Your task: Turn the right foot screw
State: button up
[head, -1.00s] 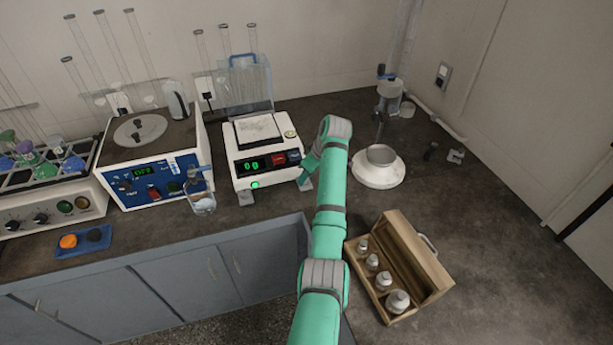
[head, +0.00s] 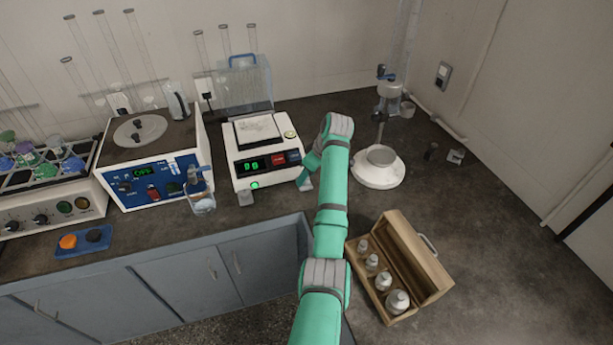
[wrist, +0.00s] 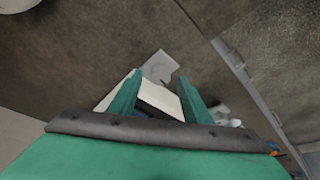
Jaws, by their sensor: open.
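The balance (head: 242,178) is a white box with a lit green display and a pan on top, standing on the bench. A grey foot tab, the right foot screw (head: 306,184), shows at its front right corner. A matching left foot (head: 245,199) shows at the front left. My gripper (head: 303,178) is low beside the right front corner, mostly hidden by my arm. In the wrist view my gripper (wrist: 157,90) is open, with a green finger on each side. The right foot (wrist: 160,65) shows between and just beyond the fingertips; contact cannot be told.
A beaker (head: 202,195) stands left of the balance. A white round-based stand (head: 378,170) is to the right. An open wooden weight box (head: 415,262) lies at the front right. The bench edge is close in front.

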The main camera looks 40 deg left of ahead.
jog(key=v, duration=0.9)
jog(key=shift+r, duration=0.4)
